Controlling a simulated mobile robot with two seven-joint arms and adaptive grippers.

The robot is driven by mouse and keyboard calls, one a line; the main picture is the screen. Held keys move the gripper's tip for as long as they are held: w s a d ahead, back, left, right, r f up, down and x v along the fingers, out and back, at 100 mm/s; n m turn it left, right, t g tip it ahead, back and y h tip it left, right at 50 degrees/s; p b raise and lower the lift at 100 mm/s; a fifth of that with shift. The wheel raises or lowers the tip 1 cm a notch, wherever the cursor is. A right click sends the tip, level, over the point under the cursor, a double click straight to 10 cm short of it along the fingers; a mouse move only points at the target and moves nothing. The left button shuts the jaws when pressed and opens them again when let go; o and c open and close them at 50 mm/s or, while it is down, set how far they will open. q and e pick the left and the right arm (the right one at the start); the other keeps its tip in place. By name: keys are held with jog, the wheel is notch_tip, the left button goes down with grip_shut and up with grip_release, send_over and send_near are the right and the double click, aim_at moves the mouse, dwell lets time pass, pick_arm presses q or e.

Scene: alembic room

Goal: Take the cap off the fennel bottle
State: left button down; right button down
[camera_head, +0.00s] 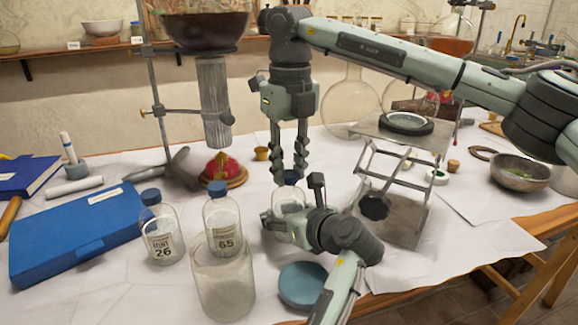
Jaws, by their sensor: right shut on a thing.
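A clear bottle (289,199) with a blue cap (291,177) stands mid-table; its label is hidden, so I cannot read whether it says fennel. My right gripper (289,174) points straight down from above, with its fingers shut on the cap. The cap appears to be at the bottle's neck; I cannot tell whether it is loose. My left gripper (272,222) lies low in front of the bottle, covering its lower part.
Two blue-capped bottles, one marked 26 (162,238) and one marked 65 (223,222), stand left, the latter behind or in a glass beaker (224,285). A blue box (75,240) lies farther left. A lab jack (410,180) stands close right. A blue disc (303,285) lies in front.

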jog(key=n, duration=0.7)
jog(key=shift+n, duration=0.3)
jog(key=n, duration=0.7)
jog(key=shift+r, duration=0.1)
jog(key=n, duration=0.7)
jog(key=shift+n, duration=0.3)
jog(key=n, duration=0.6)
jog(key=shift+r, duration=0.15)
jog(key=shift+r, duration=1)
